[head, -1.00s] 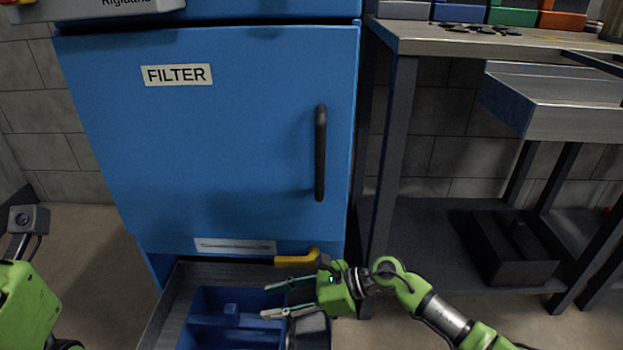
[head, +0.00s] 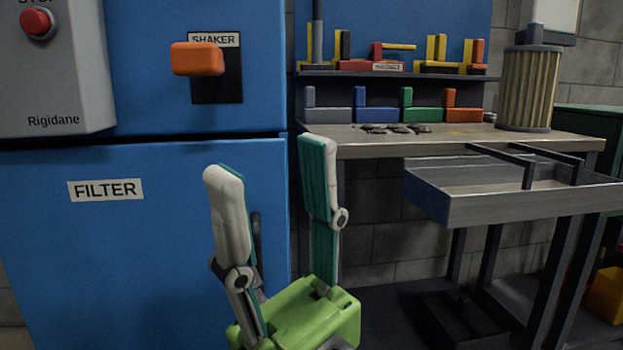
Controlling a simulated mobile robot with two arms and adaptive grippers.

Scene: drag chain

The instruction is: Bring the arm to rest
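My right gripper (head: 275,185) stands upright in the lower middle of the head view, close to the camera. Its two fingers point up and are well apart, with nothing between them. The gripper looks apart from the cabinet and the bench. My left gripper is not in view.
The workbench (head: 470,148) on the right carries coloured bins (head: 375,108) and a pleated filter cartridge (head: 528,90). Its metal drawer (head: 480,205) sticks out. An orange shaker knob (head: 197,59) and a red stop button (head: 37,23) are at upper left.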

